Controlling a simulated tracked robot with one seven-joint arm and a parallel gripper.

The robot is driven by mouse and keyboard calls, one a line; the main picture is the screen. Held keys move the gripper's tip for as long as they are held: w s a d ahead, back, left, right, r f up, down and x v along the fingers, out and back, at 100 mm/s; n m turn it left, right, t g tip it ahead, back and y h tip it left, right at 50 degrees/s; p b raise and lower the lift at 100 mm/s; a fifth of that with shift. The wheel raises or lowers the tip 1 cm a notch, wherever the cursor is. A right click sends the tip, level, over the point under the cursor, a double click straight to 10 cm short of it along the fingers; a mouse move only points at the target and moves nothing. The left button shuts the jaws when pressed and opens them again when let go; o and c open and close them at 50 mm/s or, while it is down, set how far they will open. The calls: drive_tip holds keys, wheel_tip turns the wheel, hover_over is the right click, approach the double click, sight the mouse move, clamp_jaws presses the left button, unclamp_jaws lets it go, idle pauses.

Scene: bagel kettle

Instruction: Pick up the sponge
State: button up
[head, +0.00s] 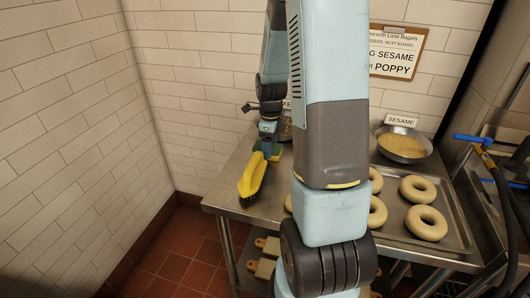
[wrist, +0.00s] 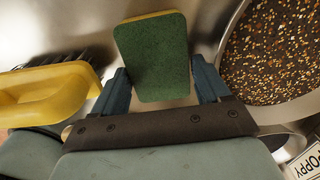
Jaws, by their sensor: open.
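The sponge (wrist: 152,58) shows in the wrist view as a green pad with a yellow edge along its top. It lies on the steel table, and its lower end is between the two blue fingers of my gripper (wrist: 162,75). The fingers are apart, with a finger on each side of the sponge. I cannot tell whether either one touches it. In the head view my gripper (head: 266,143) is low over the back left of the table, and the sponge is hard to make out there.
A yellow brush (head: 252,178) with dark bristles lies close left of my gripper; it also shows in the wrist view (wrist: 45,95). A seed-filled bowl (wrist: 275,50) stands close right. Several bagels (head: 427,222) lie on a tray, with a sesame bowl (head: 402,147) behind.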

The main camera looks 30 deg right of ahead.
drive_tip(key=shift+f, duration=0.1)
drive_tip(key=c, duration=0.7)
drive_tip(key=shift+o, duration=0.2)
drive_tip(key=shift+r, duration=0.3)
drive_tip(key=r, duration=0.3)
drive_tip(key=shift+s+r, duration=0.15)
drive_tip(key=shift+s, duration=0.2)
drive_tip(key=s+a+r, duration=0.1)
drive_tip(key=s+r, duration=0.8)
drive_tip(key=s, duration=0.4)
drive_tip(key=shift+s, duration=0.2)
